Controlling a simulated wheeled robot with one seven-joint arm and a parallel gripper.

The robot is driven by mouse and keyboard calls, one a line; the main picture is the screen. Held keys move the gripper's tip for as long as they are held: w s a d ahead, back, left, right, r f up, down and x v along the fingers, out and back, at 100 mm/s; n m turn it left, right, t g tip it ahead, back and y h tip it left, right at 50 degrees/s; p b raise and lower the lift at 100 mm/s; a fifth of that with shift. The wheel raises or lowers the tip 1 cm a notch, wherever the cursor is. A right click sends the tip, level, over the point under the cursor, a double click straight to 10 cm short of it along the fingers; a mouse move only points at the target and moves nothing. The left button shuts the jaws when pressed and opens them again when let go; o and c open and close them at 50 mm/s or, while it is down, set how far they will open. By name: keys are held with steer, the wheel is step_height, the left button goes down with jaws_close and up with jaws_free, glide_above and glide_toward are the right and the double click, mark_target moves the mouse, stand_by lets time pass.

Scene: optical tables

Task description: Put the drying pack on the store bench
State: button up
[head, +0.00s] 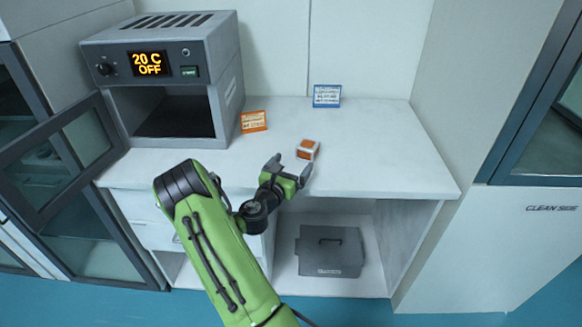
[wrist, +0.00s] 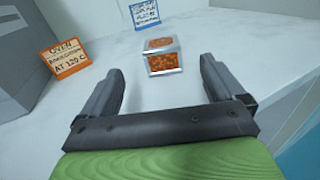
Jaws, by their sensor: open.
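The drying pack appears to be the small box with orange contents and pale edges (head: 307,149) on the white bench top (head: 385,160). In the wrist view the pack (wrist: 162,57) sits upright ahead of my fingers, a little beyond their tips and roughly between their lines. My gripper (head: 289,164) is open and empty at the bench's front part, just short of the pack. In the wrist view both fingers of my gripper (wrist: 162,78) are spread apart with nothing between them. I cannot tell which surface is the store bench.
An oven (head: 165,75) reading "20 C OFF" stands open at the left. An orange sign (head: 253,121) and a blue sign (head: 327,95) stand behind the pack. A grey case (head: 331,251) sits on the shelf below. The bench's right side is clear.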

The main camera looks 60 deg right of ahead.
steer(key=shift+a, duration=0.25)
steer(key=shift+s+a+r+m, duration=0.15)
steer(key=shift+r+m, duration=0.3)
steer(key=shift+m, duration=0.25)
steer(key=w+a+r+m+t+y, duration=0.1)
steer(key=a+r+m+y, duration=0.2)
steer(key=a+m+y, duration=0.65)
steer(key=a+r+m+t+y, duration=0.1)
steer(key=a+r+m+y, duration=0.15)
steer(key=a+m, duration=0.8)
steer(key=s+a+r+n+t+y, duration=0.1)
steer(key=s+a, duration=0.4)
steer(key=a, duration=0.6)
steer(key=s+a+r+n+t+y, duration=0.1)
steer(key=s+a+r+y, duration=0.2)
steer(key=a, duration=0.9)
steer(key=shift+s+a+n+y, duration=0.2)
steer(key=shift+s+n+y, duration=0.1)
steer(key=shift+s+y, duration=0.75)
